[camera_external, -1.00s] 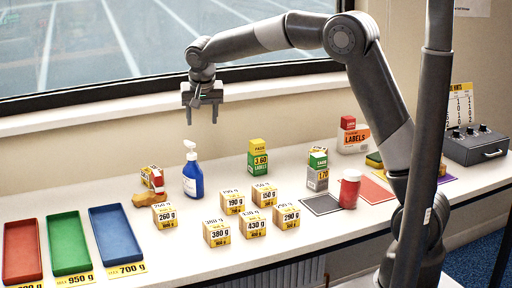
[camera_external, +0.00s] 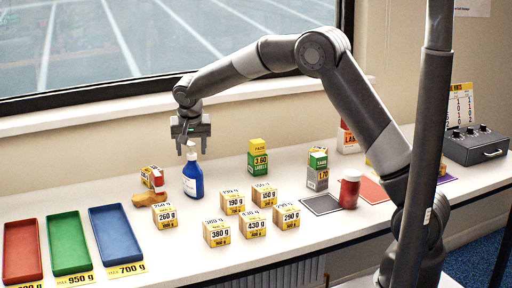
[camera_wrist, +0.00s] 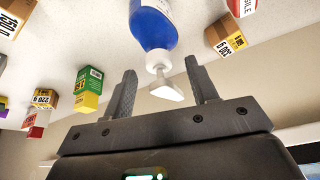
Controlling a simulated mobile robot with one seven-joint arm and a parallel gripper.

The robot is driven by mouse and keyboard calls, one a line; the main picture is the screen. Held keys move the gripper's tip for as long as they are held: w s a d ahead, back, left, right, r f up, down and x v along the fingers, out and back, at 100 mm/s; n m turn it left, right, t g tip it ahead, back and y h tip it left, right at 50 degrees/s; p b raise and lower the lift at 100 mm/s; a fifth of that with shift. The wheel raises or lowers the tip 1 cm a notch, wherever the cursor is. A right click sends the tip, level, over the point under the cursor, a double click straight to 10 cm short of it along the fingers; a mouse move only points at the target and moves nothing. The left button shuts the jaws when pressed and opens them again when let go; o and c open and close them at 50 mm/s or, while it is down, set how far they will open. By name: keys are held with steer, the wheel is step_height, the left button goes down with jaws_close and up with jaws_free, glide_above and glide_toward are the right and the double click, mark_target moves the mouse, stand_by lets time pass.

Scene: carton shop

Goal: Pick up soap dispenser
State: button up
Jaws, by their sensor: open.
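The soap dispenser (camera_external: 193,181) is a blue bottle with a white pump top, upright on the white table in the external view. In the wrist view the soap dispenser (camera_wrist: 153,27) shows at the top, with its white pump head between the two fingers. My gripper (camera_external: 192,149) is open and points down just above the bottle, level with its pump top. In the wrist view my gripper (camera_wrist: 163,88) has its fingers wide apart, one on each side of the pump. I cannot tell whether either finger touches it.
A small red-and-yellow carton (camera_external: 153,178) and an orange-brown object (camera_external: 145,199) lie close left of the bottle. A 260 g box (camera_external: 165,215) stands in front. Red (camera_external: 22,250), green (camera_external: 69,243) and blue (camera_external: 116,234) trays lie at left. The table behind is clear.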

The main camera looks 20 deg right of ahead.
steer(key=shift+x, duration=1.1)
steer(key=shift+c, duration=0.4)
jaws_close()
